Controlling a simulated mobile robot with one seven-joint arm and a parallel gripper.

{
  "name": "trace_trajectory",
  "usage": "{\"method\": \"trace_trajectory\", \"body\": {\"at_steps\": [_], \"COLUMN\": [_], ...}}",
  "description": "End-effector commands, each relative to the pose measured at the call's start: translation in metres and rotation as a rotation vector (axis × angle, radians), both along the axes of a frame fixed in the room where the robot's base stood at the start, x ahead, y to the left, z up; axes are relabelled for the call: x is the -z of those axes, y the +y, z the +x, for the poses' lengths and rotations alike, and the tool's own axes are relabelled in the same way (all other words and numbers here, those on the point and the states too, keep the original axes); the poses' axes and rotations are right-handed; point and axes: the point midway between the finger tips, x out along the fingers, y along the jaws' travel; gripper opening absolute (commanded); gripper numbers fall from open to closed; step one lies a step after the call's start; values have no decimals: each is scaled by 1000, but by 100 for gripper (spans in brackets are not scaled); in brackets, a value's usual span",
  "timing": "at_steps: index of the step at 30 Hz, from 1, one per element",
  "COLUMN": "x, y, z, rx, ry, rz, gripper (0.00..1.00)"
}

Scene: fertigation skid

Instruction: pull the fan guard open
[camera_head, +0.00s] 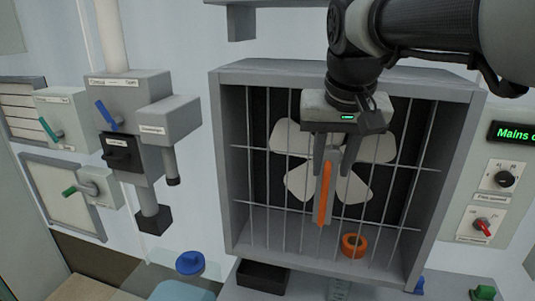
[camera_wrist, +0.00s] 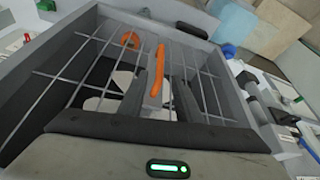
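The fan guard (camera_head: 262,150) is a grid of thin grey bars across the front of a grey box, with a pale-bladed fan behind it. It looks closed. Its upright orange handle (camera_head: 322,205) is at the middle of the grid. My gripper (camera_head: 328,182) is in front of the guard at the handle's upper part and hides some bars and the fan's centre. In the wrist view, the orange handle (camera_wrist: 160,62) shows between the dark fingers of my gripper (camera_wrist: 158,88). The fingers look spread, with room beside the handle. I cannot tell whether either touches it.
The grey box frame (camera_head: 222,170) surrounds the guard. An orange ring (camera_head: 353,246) sits at its lower right. Valves and a grey switch box (camera_head: 128,95) are on the left wall; a knob panel (camera_head: 485,200) is on the right. A dark tray (camera_head: 262,277) lies below.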

Motion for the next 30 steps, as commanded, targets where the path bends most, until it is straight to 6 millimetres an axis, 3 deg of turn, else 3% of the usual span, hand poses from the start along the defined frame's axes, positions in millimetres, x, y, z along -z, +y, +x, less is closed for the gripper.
{"method": "trace_trajectory", "body": {"at_steps": [6,13,19,28,30], "x": [47,83,96,97,97], "y": [-2,-4,-4,-5,-5], "z": [18,33,39,40,40], "rx": [0,-1,-1,0,0], "ry": [5,3,-1,-1,-1], "rz": [0,-1,0,0,0], "gripper": [31,31,31,31,19]}}
